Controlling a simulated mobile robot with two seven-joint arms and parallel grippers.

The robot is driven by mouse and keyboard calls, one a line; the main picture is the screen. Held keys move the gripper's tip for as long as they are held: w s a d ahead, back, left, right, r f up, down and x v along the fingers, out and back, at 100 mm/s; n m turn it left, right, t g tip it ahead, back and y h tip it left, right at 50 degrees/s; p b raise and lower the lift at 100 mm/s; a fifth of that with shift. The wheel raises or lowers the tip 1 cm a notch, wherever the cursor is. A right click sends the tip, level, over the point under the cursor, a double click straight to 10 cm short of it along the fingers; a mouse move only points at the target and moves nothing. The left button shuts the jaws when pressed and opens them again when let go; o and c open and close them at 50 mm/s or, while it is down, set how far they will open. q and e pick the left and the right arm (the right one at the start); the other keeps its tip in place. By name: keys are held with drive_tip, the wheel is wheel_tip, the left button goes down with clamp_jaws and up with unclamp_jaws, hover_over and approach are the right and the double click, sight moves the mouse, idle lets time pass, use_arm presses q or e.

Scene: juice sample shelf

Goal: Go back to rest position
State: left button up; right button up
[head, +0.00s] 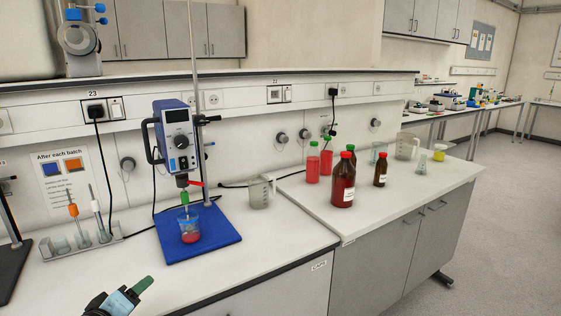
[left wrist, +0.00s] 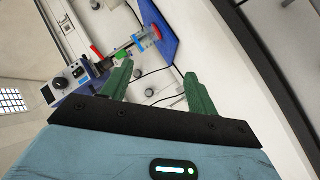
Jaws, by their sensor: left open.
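My left gripper (head: 141,286) shows at the bottom left of the head view, in front of the bench edge, with one green finger clearly visible. In the left wrist view its two green fingers (left wrist: 158,84) stand apart with nothing held between them. The blue stirrer (head: 175,135) stands on the bench beyond the gripper, and it also shows in the left wrist view (left wrist: 75,80). A beaker with red liquid (head: 190,229) stands on the blue base plate (head: 223,232) under the stirrer. My right gripper is not in view.
A rack (head: 112,238) with upright tools stands left of the stirrer. A clear jug (head: 260,192) stands to its right. Brown bottles (head: 343,182) and red bottles (head: 313,165) stand on the right-hand bench. The bench front between gripper and jug is clear.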

use_arm(q)
drive_tip(key=s+d+f+m+g, duration=0.1)
drive_tip(key=s+d+f+m, duration=0.2)
drive_tip(key=s+f, duration=0.55)
drive_tip(key=s+d+f+m+g, duration=0.25)
drive_tip(key=s+f, duration=0.25)
drive_tip(key=f, duration=0.6)
drive_tip(key=s+d+f+m, duration=0.2)
drive_tip(key=s+f+m, duration=0.1)
drive_tip(key=s, duration=0.5)
drive_tip(key=s+d+f+m+g, duration=0.1)
drive_tip(key=s+d+f+m, duration=0.2)
drive_tip(key=s+f, duration=0.3)
drive_tip(key=shift+s+d+h, duration=0.3)
drive_tip(key=shift+s+h, duration=0.1)
drive_tip(key=shift+s, duration=0.65)
drive_tip(key=shift+c, duration=0.3)
